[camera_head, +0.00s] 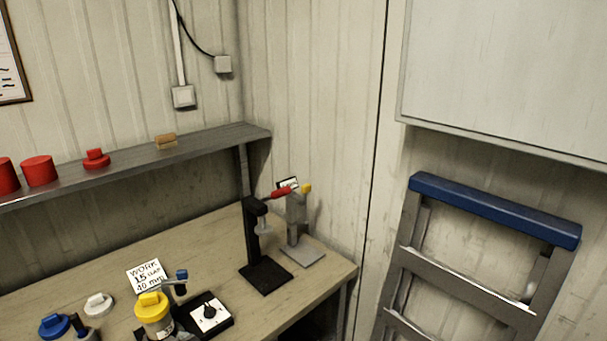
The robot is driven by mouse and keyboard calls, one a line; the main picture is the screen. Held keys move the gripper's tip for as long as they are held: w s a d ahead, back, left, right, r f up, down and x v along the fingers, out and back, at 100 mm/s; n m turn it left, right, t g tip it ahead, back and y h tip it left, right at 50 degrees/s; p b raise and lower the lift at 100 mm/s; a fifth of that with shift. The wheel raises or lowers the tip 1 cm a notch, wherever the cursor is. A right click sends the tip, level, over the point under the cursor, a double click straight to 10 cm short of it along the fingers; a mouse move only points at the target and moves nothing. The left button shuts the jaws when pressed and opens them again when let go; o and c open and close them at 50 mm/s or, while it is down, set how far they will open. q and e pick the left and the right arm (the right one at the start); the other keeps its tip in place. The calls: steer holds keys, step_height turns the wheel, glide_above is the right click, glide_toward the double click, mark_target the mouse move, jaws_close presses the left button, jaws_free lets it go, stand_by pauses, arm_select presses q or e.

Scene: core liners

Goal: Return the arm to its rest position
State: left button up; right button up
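Neither of my arms nor grippers shows in the head view, so their pose and finger state are hidden. The wooden workbench (217,243) stands in the corner at the lower left. On it stand a black stand (266,276) with a red-tipped lever and, just behind it, a grey stand (303,252) with a yellow knob. A yellow-lidded jar (153,311) is at the bench's near part, beside a black box with a white dial plate (209,313).
A grey shelf (205,142) above the bench holds red pieces (39,171) and a small tan block (165,141). A handwritten card (146,276), a white lid (98,304) and a blue-topped item (54,326) are on the bench. A blue-topped metal frame (490,210) stands right.

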arm_select(q)
steer(key=s+a+f+m+g+h, duration=0.2)
steer(key=s+f+m+h, duration=0.15)
steer(key=s, duration=1.05)
steer(key=s+d+r+m+g+h, duration=0.1)
steer(key=s+d+m+h, duration=0.15)
steer(key=s, duration=0.45)
steer(key=s+d+m+g+h, duration=0.1)
steer(key=s+d+m+h, duration=0.15)
steer(key=s, duration=0.55)
step_height(320, 180, down, 31)
steer(key=a+b, duration=0.1)
steer(key=b, duration=0.4)
steer(key=s+f+g+b, duration=0.1)
steer(key=s+f+b, duration=0.1)
steer(key=s+f, duration=0.5)
steer(key=s+d+f+g+b, duration=0.1)
steer(key=s+f+b, duration=0.1)
steer(key=s+f, duration=0.5)
step_height(320, 180, down, 5)
steer(key=shift+s+d+f+m, duration=0.1)
steer(key=shift+s+d+m, duration=0.1)
steer(key=shift+m, duration=0.15)
arm_select(e)
step_height(320, 180, down, 9)
steer(key=shift+a+f, duration=0.15)
arm_select(q)
steer(key=shift+h, duration=0.25)
arm_select(e)
steer(key=shift+c, duration=0.2)
